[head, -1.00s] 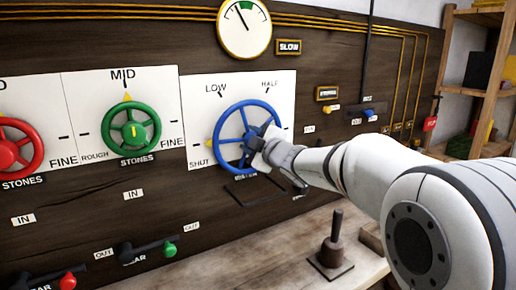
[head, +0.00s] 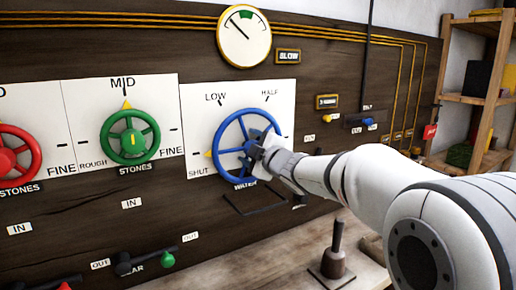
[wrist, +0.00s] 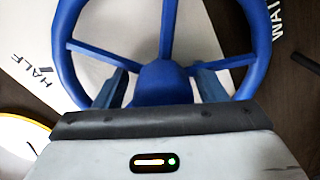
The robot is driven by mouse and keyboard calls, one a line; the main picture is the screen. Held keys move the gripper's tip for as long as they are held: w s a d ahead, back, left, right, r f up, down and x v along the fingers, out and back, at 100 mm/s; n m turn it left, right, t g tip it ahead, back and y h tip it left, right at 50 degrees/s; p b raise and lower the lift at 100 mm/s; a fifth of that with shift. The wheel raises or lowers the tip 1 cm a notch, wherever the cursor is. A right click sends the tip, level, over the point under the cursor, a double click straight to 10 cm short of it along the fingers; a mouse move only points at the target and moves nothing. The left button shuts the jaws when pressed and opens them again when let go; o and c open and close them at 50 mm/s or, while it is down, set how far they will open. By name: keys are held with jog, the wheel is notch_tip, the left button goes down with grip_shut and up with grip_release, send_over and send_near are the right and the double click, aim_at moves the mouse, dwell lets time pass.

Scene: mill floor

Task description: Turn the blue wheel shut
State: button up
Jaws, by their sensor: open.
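The blue wheel (head: 218,133) is mounted on a white plate of the dark wooden panel, with labels LOW, HALF and SHUT around it. Its yellow pointer (head: 208,153) is at the left, a little above the SHUT label (head: 199,173). My gripper (head: 256,150) is at the wheel's right-hand inner side, by the hub. In the wrist view its open fingers (wrist: 160,88) straddle the blue hub (wrist: 163,78), among the spokes. I cannot tell whether the fingers touch the spokes. The gripper hides the wheel's lower right part.
A green wheel (head: 131,118) and a red wheel (head: 33,153) are to the left. A round gauge (head: 244,48) is above. A lever (head: 335,250) stands on the bench below my arm. Shelves (head: 480,100) are at the far right.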

jog(key=shift+f, duration=0.1)
jog(key=v, duration=0.7)
jog(key=shift+s+d, duration=0.3)
jog(key=shift+d, duration=0.1)
jog(key=s+d+f+m+g+h+p, duration=0.1)
jog(key=s+d+f+m+h+p, duration=0.15)
jog(key=s+d+m+h, duration=0.3)
jog(key=s+d+f+m+g+h+p, duration=0.1)
jog(key=s+d+f+m+g+h, duration=0.1)
jog(key=d+f+m+h, duration=0.5)
jog(key=s+d+f+m+g+y+p, duration=0.1)
jog(key=s+d+f+m+g, duration=0.1)
jog(key=s, duration=0.9)
jog(key=s+d+f+m+g+y+p, duration=0.1)
jog(key=s+f+m+g, duration=0.4)
jog(key=s, duration=0.6)
jog(key=shift+s+d+f+g+p, duration=0.2)
jog(key=shift+d+f+g+p, duration=0.3)
jog(key=shift+g, duration=0.7)
